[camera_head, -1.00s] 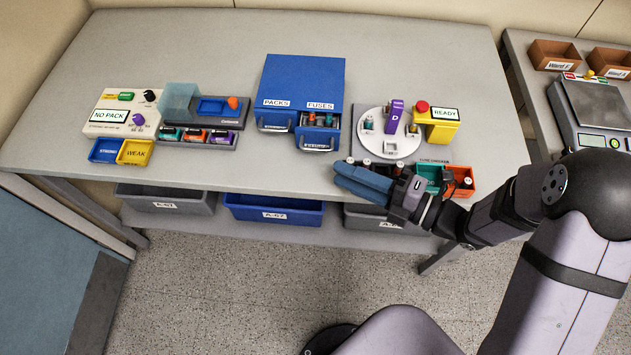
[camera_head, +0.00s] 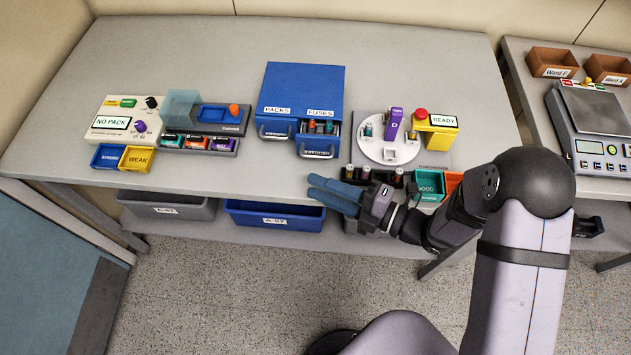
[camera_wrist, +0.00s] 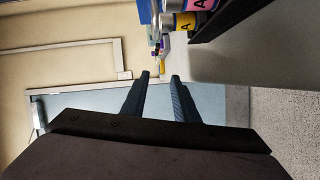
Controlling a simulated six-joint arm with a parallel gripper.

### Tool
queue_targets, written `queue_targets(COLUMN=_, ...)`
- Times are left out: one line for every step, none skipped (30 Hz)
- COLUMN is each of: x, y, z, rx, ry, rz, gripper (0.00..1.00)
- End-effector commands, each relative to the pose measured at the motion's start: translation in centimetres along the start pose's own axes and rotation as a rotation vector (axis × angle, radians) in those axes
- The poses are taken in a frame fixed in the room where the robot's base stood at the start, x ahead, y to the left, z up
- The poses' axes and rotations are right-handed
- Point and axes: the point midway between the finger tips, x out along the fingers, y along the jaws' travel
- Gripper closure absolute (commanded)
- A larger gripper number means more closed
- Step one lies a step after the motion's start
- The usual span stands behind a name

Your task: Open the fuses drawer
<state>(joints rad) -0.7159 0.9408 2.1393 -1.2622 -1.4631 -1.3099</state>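The blue cabinet (camera_head: 304,88) stands on the grey table, with drawers labelled PACKS and FUSES. The fuses drawer (camera_head: 319,147), at the right, stands out a little from the cabinet, and coloured fuses (camera_head: 321,127) show inside it. The packs drawer (camera_head: 274,129), at the left, looks shut. My gripper (camera_head: 318,188) is in front of and below the fuses drawer, near the table's front edge, pointing left and apart from the handle. In the wrist view, its two fingers (camera_wrist: 159,80) are apart with nothing between them.
A round white carousel (camera_head: 388,150) and a yellow READY unit (camera_head: 436,130) stand right of the cabinet. Dark holders and a teal GOOD bin (camera_head: 428,184) lie near my wrist. The NO PACK station (camera_head: 120,120) is at the left. Bare table lies left of my gripper.

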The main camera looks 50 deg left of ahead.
Motion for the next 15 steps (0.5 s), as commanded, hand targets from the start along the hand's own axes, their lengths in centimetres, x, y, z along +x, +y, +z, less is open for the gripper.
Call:
queue_targets(x=0.5, y=0.1, z=-0.1, rx=0.001, ry=0.003, rz=-0.001, gripper=0.73)
queue_targets(x=0.8, y=0.1, z=-0.1, rx=0.001, ry=0.002, rz=-0.001, gripper=0.73)
queue_targets(x=1.1, y=0.1, z=-0.1, rx=0.000, ry=0.002, rz=-0.001, gripper=0.73)
queue_targets(x=1.2, y=0.1, z=-0.1, rx=0.000, ry=0.002, rz=0.000, gripper=0.73)
queue_targets(x=1.4, y=0.1, z=-0.1, rx=0.000, ry=0.001, rz=0.000, gripper=0.73)
queue_targets(x=1.5, y=0.0, z=-0.1, rx=0.000, ry=0.001, rz=0.000, gripper=0.73)
queue_targets(x=1.6, y=0.0, z=0.0, rx=0.000, ry=0.001, rz=0.000, gripper=0.73)
queue_targets(x=1.6, y=0.0, z=0.0, rx=0.000, ry=0.000, rz=0.000, gripper=0.73)
queue_targets(x=1.7, y=0.0, z=0.0, rx=0.000, ry=0.000, rz=0.000, gripper=0.73)
queue_targets(x=1.7, y=0.0, z=0.0, rx=0.000, ry=0.000, rz=0.000, gripper=0.73)
queue_targets(x=1.7, y=0.0, z=0.0, rx=0.000, ry=-0.001, rz=0.000, gripper=0.73)
queue_targets(x=1.7, y=0.0, z=0.0, rx=0.000, ry=-0.001, rz=0.000, gripper=0.73)
queue_targets(x=1.7, y=0.0, z=0.0, rx=0.000, ry=-0.001, rz=0.000, gripper=0.73)
queue_targets(x=1.7, y=0.0, z=0.0, rx=0.000, ry=-0.001, rz=0.000, gripper=0.73)
queue_targets(x=1.7, y=0.0, z=0.0, rx=0.000, ry=-0.001, rz=0.000, gripper=0.73)
